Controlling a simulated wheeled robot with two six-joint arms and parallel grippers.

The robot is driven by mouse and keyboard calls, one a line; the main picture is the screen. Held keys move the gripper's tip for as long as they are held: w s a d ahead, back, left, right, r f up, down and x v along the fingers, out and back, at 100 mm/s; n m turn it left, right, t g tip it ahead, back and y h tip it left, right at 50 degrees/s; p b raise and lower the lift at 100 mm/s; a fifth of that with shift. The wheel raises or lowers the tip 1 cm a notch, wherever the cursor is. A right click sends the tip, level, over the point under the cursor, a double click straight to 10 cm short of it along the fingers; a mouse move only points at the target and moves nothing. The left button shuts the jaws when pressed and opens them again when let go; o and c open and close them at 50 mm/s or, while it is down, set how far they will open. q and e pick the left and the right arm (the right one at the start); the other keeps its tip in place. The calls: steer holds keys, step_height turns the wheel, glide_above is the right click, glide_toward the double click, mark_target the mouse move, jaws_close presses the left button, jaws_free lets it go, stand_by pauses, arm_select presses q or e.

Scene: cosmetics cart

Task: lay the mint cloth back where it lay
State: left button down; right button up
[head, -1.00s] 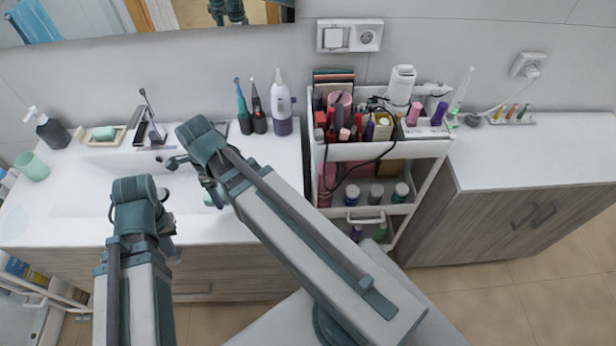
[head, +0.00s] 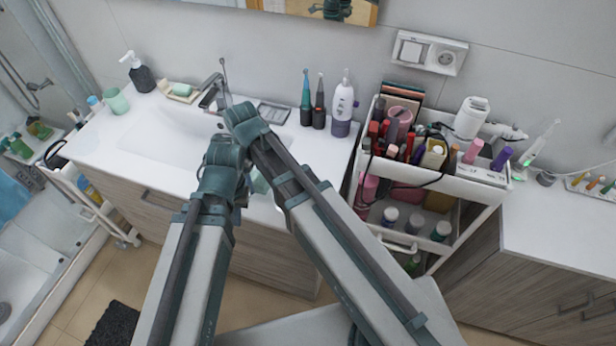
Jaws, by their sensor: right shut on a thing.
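A small patch of the mint cloth (head: 260,184) shows between my two forearms, over the front edge of the washbasin counter. The rest of it is hidden behind my arms. My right gripper (head: 250,172) is shut on the cloth, mostly covered by its own wrist and arm. My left gripper (head: 240,194) is close beside it, lower in the picture. Its fingers are hidden, so I cannot tell whether they are open or touch the cloth.
The white basin counter (head: 160,160) holds a soap dish (head: 180,92), faucet (head: 211,95), mint cup (head: 116,101) and dark soap bottle (head: 140,73). Several oral-care devices stand at its back. A crowded white cart (head: 483,182) stands right of it.

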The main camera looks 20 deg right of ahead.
steer(key=w+d, duration=0.1)
steer(key=d, duration=0.4)
steer(key=w+d+f+b, duration=0.1)
steer(key=d, duration=0.4)
steer(key=w+d, duration=0.1)
steer(key=d, duration=0.4)
steer(key=shift+f, duration=0.2)
steer(key=f+b, duration=0.3)
steer(key=b, duration=0.1)
steer(key=shift+d+f, duration=0.3)
steer(key=shift+f, duration=0.2)
steer(key=o, duration=1.2)
steer(key=shift+r, duration=0.2)
step_height(320, 180, up, 12)
steer(key=p, duration=1.2)
steer(key=shift+r, duration=0.1)
steer(key=shift+a, duration=0.1)
